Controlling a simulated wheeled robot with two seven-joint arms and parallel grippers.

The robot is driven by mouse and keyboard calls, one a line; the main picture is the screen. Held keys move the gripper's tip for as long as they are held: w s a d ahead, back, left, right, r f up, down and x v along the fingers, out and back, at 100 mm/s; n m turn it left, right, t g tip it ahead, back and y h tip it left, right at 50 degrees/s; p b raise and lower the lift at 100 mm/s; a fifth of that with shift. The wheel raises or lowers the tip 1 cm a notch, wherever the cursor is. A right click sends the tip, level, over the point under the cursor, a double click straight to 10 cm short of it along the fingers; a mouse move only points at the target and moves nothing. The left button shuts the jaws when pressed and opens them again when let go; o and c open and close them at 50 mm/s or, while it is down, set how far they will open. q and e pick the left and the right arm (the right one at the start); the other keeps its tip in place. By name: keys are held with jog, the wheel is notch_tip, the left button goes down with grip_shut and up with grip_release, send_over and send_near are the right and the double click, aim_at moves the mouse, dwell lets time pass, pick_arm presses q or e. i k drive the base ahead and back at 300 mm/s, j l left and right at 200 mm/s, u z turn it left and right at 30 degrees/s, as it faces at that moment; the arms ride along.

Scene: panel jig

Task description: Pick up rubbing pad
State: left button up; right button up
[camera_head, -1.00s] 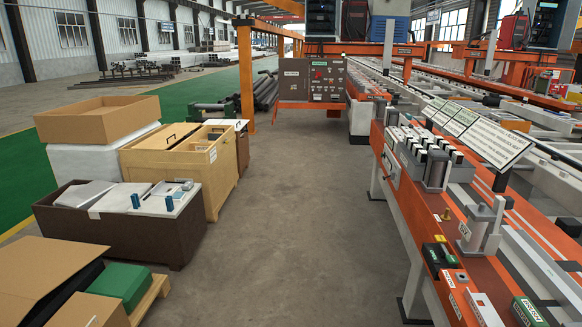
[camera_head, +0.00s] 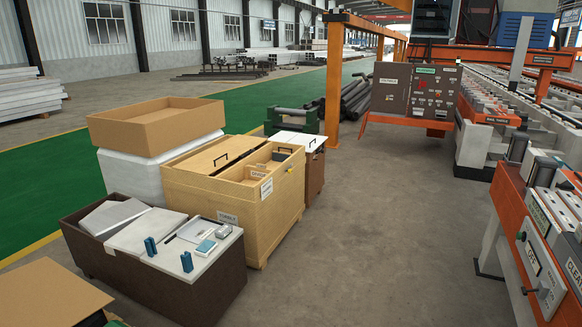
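I cannot tell for sure which thing is the rubbing pad. A small flat blue-topped block (camera_head: 205,247) lies on the white top of the dark brown box, at the lower left. A small grey object (camera_head: 223,231) lies just behind it. Two upright blue pieces stand nearby, one at the left (camera_head: 151,246) and one at the front (camera_head: 187,261). A dark block (camera_head: 281,155) sits in the open part of the wooden crate. Neither of my grippers is in view.
The dark brown box (camera_head: 190,304) stands before the wooden crate (camera_head: 235,226). A cardboard tray (camera_head: 150,134) rests on a white block behind them. A cardboard box (camera_head: 45,300) is at the lower left. Grey floor (camera_head: 370,240) is clear up to the orange bench (camera_head: 508,205).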

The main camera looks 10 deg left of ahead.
aim_at(224, 230)
jog(key=i+u, duration=0.35)
jog(key=i, duration=1.4)
jog(key=i+u, duration=0.35)
jog(key=i+l+u, duration=0.35)
jog(key=i, duration=0.2)
jog(key=i+u, duration=0.25)
jog(key=u, duration=0.15)
jog(key=i+u, duration=0.25)
jog(key=u, duration=0.15)
jog(key=i+u, duration=0.2)
jog(key=u, duration=0.25)
jog(key=l, duration=0.05)
